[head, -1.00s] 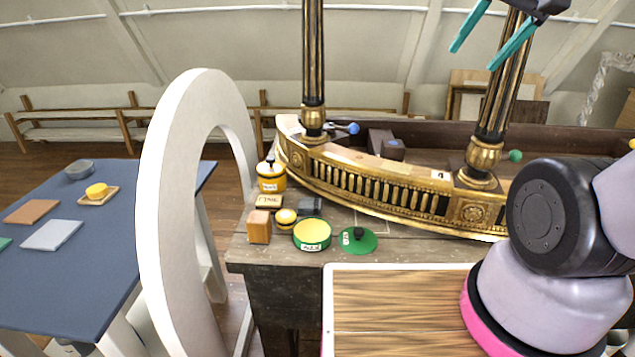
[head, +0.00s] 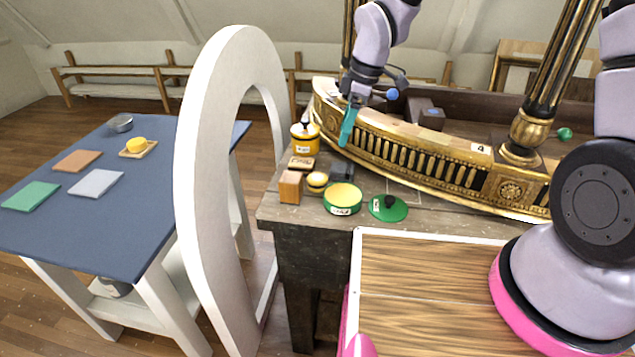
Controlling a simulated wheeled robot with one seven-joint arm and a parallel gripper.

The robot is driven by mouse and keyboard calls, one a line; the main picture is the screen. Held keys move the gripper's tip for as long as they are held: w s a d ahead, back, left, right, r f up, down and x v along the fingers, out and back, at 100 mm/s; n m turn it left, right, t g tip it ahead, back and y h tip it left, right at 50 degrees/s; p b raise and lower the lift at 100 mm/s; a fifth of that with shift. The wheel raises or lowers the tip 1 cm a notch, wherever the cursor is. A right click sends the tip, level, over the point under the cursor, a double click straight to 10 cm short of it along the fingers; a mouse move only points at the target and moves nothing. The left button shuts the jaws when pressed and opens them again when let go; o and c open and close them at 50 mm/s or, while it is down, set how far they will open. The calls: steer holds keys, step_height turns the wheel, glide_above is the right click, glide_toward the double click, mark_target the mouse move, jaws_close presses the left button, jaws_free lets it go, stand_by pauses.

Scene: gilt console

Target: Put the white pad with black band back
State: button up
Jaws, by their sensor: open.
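I cannot clearly make out a white pad with a black band in the head view. A small round yellow and cream piece with a dark band (head: 317,182) sits on the wooden bench (head: 272,210), between a wooden block and a green-sided tin. A cream block with dark lettering (head: 301,163) lies just behind it. My gripper (head: 347,128) is open, with teal fingers pointing down in front of the left end of the gilt console (head: 410,168). It looks empty, above and to the right of these small things. One finger largely hides the other.
A wooden block (head: 291,187), yellow jar (head: 305,139), green-sided tin (head: 343,199), green lid (head: 388,208) and dark grey block (head: 341,169) crowd the bench. A white arch (head: 203,190) stands left of it. A blue table (head: 110,235) holds flat coloured pads, including a pale grey one (head: 96,183).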

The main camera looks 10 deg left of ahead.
mark_target(319, 177)
steer(key=shift+n+g, duration=0.4)
steer(key=shift+n, duration=0.5)
steer(key=a+f, duration=0.1)
steer(key=f, duration=0.1)
steer(key=s+a+f, duration=0.1)
steer(key=a+f, duration=0.1)
steer(key=f, duration=0.1)
steer(key=a+f, duration=0.1)
steer(key=f, duration=0.1)
steer(key=shift+s+a+f, duration=0.15)
steer(key=shift+s+f, duration=0.05)
steer(key=shift+s, duration=0.2)
steer(key=shift+x, duration=3.15)
steer(key=shift+w, duration=0.1)
steer(key=shift+c, duration=0.3)
steer(key=c, duration=1.1)
steer(key=shift+r, duration=0.15)
